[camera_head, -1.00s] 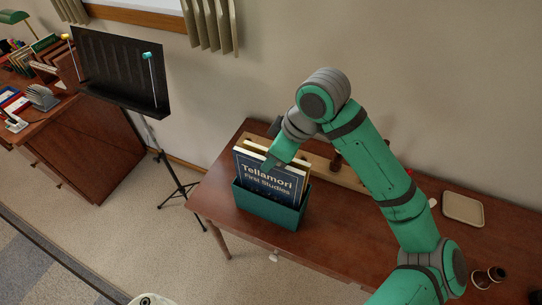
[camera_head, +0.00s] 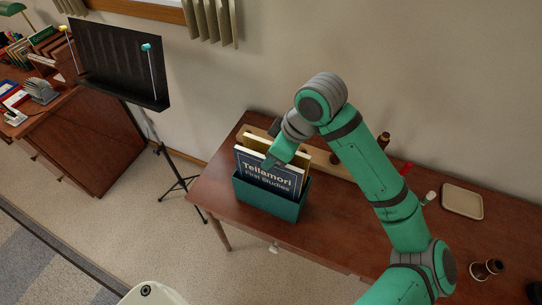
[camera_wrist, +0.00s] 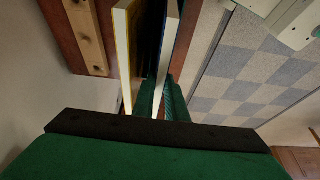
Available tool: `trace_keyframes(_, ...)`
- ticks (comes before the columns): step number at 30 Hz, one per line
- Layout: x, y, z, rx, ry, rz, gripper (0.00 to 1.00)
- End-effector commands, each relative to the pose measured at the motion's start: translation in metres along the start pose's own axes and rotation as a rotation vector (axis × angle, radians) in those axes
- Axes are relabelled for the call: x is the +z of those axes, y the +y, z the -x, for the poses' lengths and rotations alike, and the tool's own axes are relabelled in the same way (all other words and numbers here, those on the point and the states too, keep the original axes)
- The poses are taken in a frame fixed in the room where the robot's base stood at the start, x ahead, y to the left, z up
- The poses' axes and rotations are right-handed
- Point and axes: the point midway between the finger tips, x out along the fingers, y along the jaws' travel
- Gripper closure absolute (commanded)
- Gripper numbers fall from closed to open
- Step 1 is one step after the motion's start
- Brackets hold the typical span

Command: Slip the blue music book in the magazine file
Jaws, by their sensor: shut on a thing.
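The blue music book (camera_head: 262,176), titled "Tellamori First Studies", stands upright in the front of the green magazine file (camera_head: 262,202), its upper part showing above the rim. A yellow-edged book (camera_head: 262,145) stands behind it. My gripper (camera_head: 272,162) is shut on the blue book at its top edge. In the wrist view the page edges of the blue book (camera_wrist: 168,45) and the yellow-edged book (camera_wrist: 128,50) run side by side with a dark gap between them. The fingertips are hard to make out there, and the book's lower part is hidden inside the file.
The file stands at the left end of a wooden table (camera_head: 330,235), near the wall. A beige tray (camera_head: 462,201) and a dark spool-like object (camera_head: 486,270) lie to the right. A black music stand (camera_head: 120,70) is on the floor at left.

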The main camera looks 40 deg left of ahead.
Motion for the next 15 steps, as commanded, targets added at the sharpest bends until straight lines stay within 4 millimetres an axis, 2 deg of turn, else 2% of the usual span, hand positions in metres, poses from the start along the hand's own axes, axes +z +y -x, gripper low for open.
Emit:
trace_keyframes(2, -0.0001, 0.0001, 0.0003, 0.000, 0.000, 0.000, 1.00)
trace_keyframes(3, -0.0001, 0.0001, 0.0003, 0.000, 0.000, 0.000, 0.86)
trace_keyframes(6, -0.0001, 0.0001, 0.0003, 0.000, 0.000, 0.000, 0.66)
trace_keyframes(15, 0.0000, 0.0001, 0.0012, 0.000, 0.000, 0.000, 0.66)
